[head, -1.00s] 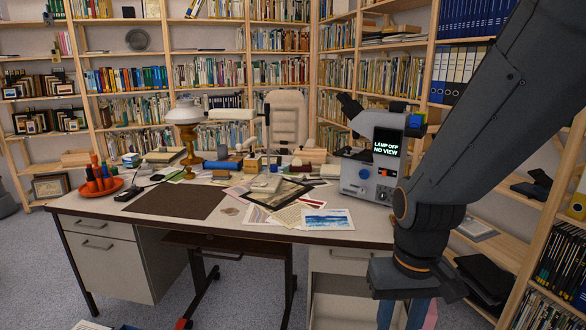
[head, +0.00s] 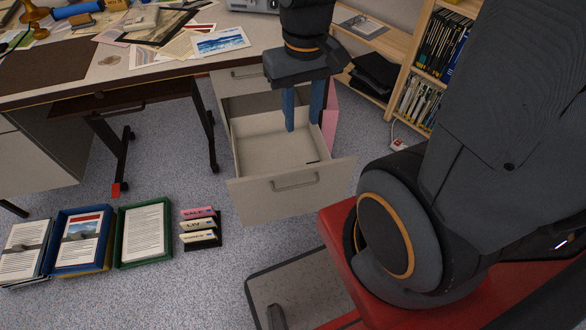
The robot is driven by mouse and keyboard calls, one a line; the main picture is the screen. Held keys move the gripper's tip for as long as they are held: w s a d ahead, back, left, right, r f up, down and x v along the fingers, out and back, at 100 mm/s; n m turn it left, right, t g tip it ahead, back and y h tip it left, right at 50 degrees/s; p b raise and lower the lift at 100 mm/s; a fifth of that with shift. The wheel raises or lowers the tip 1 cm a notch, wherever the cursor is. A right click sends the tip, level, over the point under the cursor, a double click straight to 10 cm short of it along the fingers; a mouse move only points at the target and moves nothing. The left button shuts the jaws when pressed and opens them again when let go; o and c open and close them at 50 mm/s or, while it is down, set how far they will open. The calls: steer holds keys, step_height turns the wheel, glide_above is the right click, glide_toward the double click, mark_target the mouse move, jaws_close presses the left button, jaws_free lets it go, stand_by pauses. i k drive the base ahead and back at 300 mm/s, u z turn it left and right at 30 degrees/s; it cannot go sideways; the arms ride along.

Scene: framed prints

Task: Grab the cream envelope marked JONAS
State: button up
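A small dark rack (head: 217,243) stands on the floor left of the open drawer. It holds a pink envelope (head: 197,212) at the back and two cream envelopes, a middle one (head: 198,225) and a front one (head: 198,238). Each bears dark lettering too small to read surely, so I cannot tell which says JONAS. My gripper (head: 303,112) points down over the open drawer (head: 265,148), to the right of and higher than the rack. Its two blue fingers are apart with nothing between them.
The drawer front (head: 290,192) juts out between my gripper and the rack. A green tray (head: 145,258), a blue tray (head: 83,262) and a paper stack (head: 24,250) lie left of the rack. The desk (head: 135,58) is behind.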

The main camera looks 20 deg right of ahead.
mark_target(206, 234)
steer(key=z, duration=0.75)
steer(key=k, duration=0.9)
steer(key=u, duration=1.45)
steer(key=i, duration=0.5)
steer(key=z, duration=0.05)
